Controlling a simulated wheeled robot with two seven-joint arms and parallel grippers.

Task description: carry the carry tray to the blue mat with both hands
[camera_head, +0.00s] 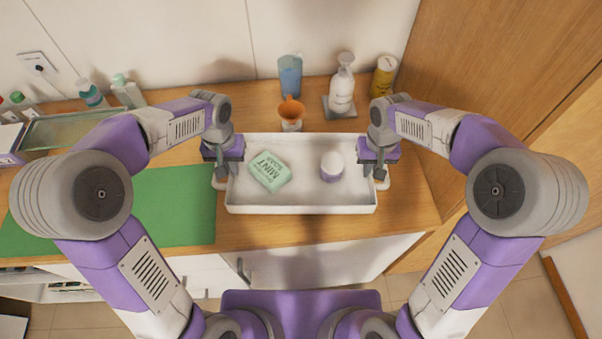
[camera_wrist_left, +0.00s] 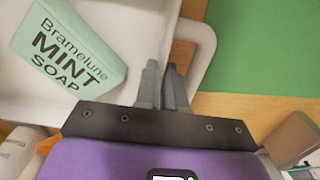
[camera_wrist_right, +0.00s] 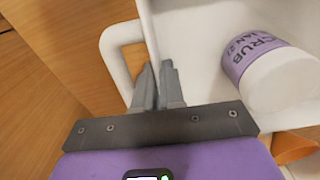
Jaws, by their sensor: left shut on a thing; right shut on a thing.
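The white carry tray (camera_head: 300,209) is at the middle of the wooden counter; I cannot tell whether it touches the wood. A green mint soap box (camera_head: 270,171) and a white and purple scrub jar (camera_head: 331,167) are in it. My left gripper (camera_head: 222,172) is shut on the tray's left end, at its loop handle (camera_wrist_left: 207,48). My right gripper (camera_head: 380,172) is shut on the right end, at the other handle (camera_wrist_right: 108,50). The fingertips partly hide the grasped parts. A green mat (camera_head: 172,208) lies left of the tray. I see no blue mat.
A glass-like tray (camera_head: 75,128) and bottles stand at the back left. The green mat is bare.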

